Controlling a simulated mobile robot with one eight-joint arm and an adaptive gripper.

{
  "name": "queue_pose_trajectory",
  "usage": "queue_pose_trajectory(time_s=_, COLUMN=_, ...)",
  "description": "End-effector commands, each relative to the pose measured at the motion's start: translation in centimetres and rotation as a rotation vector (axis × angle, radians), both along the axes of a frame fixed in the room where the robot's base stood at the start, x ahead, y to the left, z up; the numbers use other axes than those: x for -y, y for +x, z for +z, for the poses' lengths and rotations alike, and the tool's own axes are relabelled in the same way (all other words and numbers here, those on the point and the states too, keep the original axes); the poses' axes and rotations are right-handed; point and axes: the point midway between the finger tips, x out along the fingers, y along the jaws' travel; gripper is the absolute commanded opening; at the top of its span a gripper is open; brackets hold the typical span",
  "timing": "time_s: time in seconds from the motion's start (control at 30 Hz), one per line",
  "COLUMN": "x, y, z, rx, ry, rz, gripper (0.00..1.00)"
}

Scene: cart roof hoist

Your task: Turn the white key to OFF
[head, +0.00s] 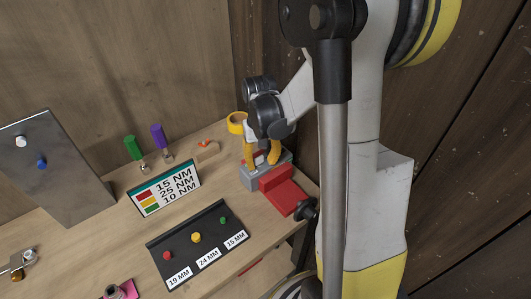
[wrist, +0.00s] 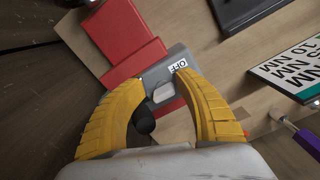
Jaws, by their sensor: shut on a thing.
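The white key (wrist: 162,92) shows between my fingertips in the wrist view, on a grey box (wrist: 178,54). A white OFF label (wrist: 178,66) is on the box just beyond the fingertips, upside down in this view. My gripper (wrist: 161,80) has its two yellow fingers closed on the key, one on each side. A dark part shows between the fingers below the key. In the head view my gripper (head: 262,163) reaches down to the grey box (head: 258,182) at the bench's right end. The key cannot be made out clearly there, and its exact angle is hard to tell.
A red block (head: 287,197) adjoins the grey box. To the left stand a torque sign (head: 165,190), a black panel with coloured knobs (head: 200,250), and green (head: 133,147) and purple (head: 158,137) handled tools. A grey plate (head: 55,175) leans farther left.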

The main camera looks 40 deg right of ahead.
Motion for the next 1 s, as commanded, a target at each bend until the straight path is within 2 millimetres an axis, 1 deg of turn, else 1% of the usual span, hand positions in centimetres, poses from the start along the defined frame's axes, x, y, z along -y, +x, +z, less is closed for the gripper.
queue_pose_trajectory(time_s=0.03, x=0.0, y=0.8, z=0.1, rx=0.017, ry=0.000, rz=0.008, gripper=0.29)
queue_pose_trajectory(time_s=0.17, x=-0.1, y=0.8, z=0.9, rx=0.017, ry=0.000, rz=0.008, gripper=0.29)
queue_pose_trajectory(time_s=0.6, x=-0.1, y=0.7, z=6.8, rx=0.018, ry=-0.001, rz=0.007, gripper=0.29)
queue_pose_trajectory(time_s=0.7, x=0.0, y=0.6, z=7.3, rx=0.016, ry=-0.002, rz=0.005, gripper=0.29)
queue_pose_trajectory(time_s=1.0, x=0.0, y=0.4, z=7.0, rx=0.012, ry=-0.002, rz=0.003, gripper=0.29)
